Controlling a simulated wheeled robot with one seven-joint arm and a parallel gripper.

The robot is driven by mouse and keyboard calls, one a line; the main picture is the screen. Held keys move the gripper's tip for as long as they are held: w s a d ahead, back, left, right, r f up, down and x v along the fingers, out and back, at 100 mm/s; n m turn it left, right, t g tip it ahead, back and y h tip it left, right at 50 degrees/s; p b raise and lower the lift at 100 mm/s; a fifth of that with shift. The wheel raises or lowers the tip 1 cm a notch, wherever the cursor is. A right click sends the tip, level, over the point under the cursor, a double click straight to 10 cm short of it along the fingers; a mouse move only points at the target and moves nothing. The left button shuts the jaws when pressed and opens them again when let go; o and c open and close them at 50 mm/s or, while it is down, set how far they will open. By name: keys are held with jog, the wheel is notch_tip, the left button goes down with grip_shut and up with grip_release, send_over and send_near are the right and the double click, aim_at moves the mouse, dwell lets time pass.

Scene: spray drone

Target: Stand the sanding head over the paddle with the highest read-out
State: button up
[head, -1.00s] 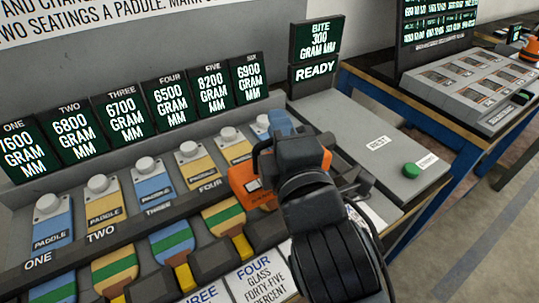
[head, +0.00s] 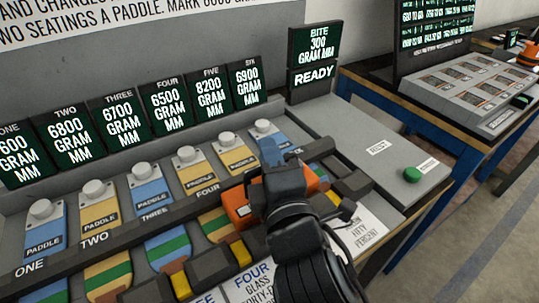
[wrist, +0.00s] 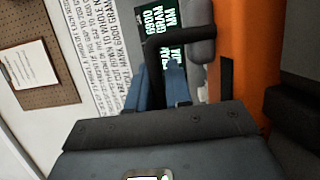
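Paddles one to six stand in a row, each with a read-out above. Paddle five (head: 240,160), yellow, has read-out five (head: 212,93) at 8200, the highest I can read whole. Read-out one (head: 12,152) is cut off at the left. Two shows 6800, three 6700, four 6500, six (head: 245,82) 6900.
A dark rail (head: 130,228) crosses the paddles' front. A grey plate (head: 350,130) with a green button (head: 411,174) lies to the right. The display (head: 314,75) reads BITE 300 and READY. Another bench with a console (head: 470,85) stands at the far right.

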jog(key=o, duration=0.4)
jog(key=shift+c, duration=0.2)
jog(key=shift+r, duration=0.15)
jog(key=b+v, duration=0.1)
jog(key=v, duration=1.1)
